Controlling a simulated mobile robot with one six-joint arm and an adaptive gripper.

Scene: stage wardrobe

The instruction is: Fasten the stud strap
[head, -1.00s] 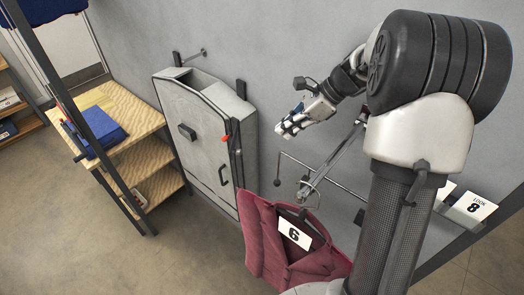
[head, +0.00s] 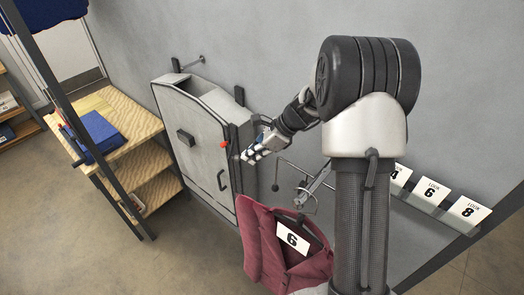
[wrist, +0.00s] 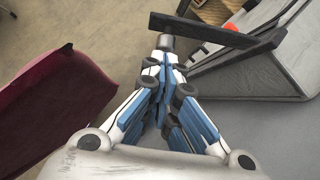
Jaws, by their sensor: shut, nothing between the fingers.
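A grey upright case (head: 205,130) stands against the wall in the head view; its grey side shows at the right of the wrist view (wrist: 250,75). A small red piece (head: 224,144) sits by its right front edge, also at the top of the wrist view (wrist: 232,26). A dark strap-like strip (wrist: 215,34) runs past that red piece, close to my fingertips; I cannot tell if they touch it. No stud is clear. My gripper (head: 247,156) is shut and empty, just right of the case; its fingers meet in the wrist view (wrist: 166,50).
A maroon garment (head: 265,240) with a "6" card (head: 293,239) hangs below my gripper, and at the left of the wrist view. A metal rail (head: 315,185) is close on the right. A wooden shelf unit (head: 112,101) with a blue book stands left. Number cards line the right wall.

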